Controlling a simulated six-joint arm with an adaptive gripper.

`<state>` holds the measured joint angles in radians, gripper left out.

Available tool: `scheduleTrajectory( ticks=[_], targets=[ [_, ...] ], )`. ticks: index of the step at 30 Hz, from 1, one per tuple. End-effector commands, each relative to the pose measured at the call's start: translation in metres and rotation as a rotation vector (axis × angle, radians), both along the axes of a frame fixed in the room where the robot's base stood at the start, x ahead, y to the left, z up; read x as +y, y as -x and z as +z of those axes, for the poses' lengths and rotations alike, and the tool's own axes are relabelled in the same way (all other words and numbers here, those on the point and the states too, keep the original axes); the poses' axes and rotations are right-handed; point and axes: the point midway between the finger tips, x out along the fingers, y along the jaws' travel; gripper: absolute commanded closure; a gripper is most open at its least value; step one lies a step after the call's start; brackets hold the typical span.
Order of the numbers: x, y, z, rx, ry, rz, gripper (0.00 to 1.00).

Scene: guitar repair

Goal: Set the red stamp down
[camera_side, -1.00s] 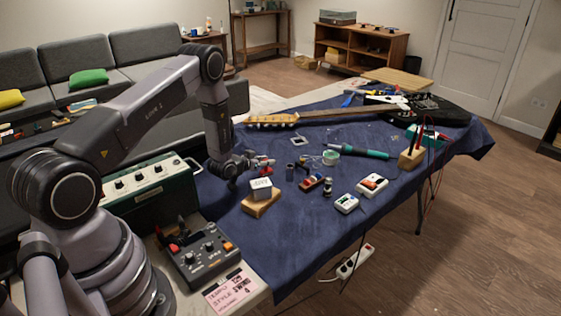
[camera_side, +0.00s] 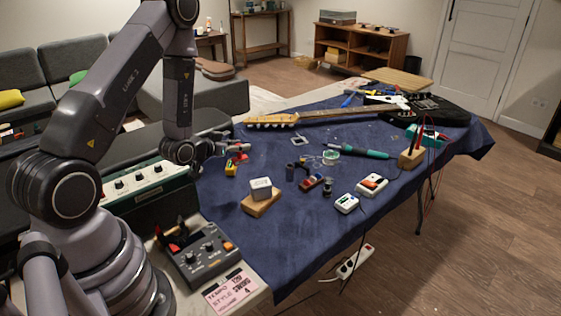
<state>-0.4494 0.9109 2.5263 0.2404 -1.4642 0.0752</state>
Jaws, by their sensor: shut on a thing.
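My gripper (camera_side: 232,149) reaches out sideways to the right over the left part of the blue-covered table. It is shut on the red stamp (camera_side: 232,165), a small red piece with a yellow face that hangs just below the fingertips. The stamp looks tilted. It is small in this view, so its exact grip is hard to make out. I cannot tell for sure whether its lower end is clear of the cloth.
A grey-white cube (camera_side: 261,188) sits on a wooden block (camera_side: 262,203) to the front right of the stamp. Small bottles and parts, a soldering iron (camera_side: 357,152) and a guitar (camera_side: 325,114) lie farther right and back. Bare blue cloth (camera_side: 275,240) shows in front.

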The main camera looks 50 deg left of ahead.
Motion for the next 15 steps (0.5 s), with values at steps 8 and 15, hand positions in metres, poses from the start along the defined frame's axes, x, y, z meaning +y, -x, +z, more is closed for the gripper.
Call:
scheduleTrajectory(
  ticks=[8, 15],
  targets=[
    [-0.082, -0.027, -0.015, 0.000, 0.001, -0.229, 1.00],
    [-0.178, -0.044, -0.035, 0.000, -0.001, -0.484, 1.00]
  ],
)
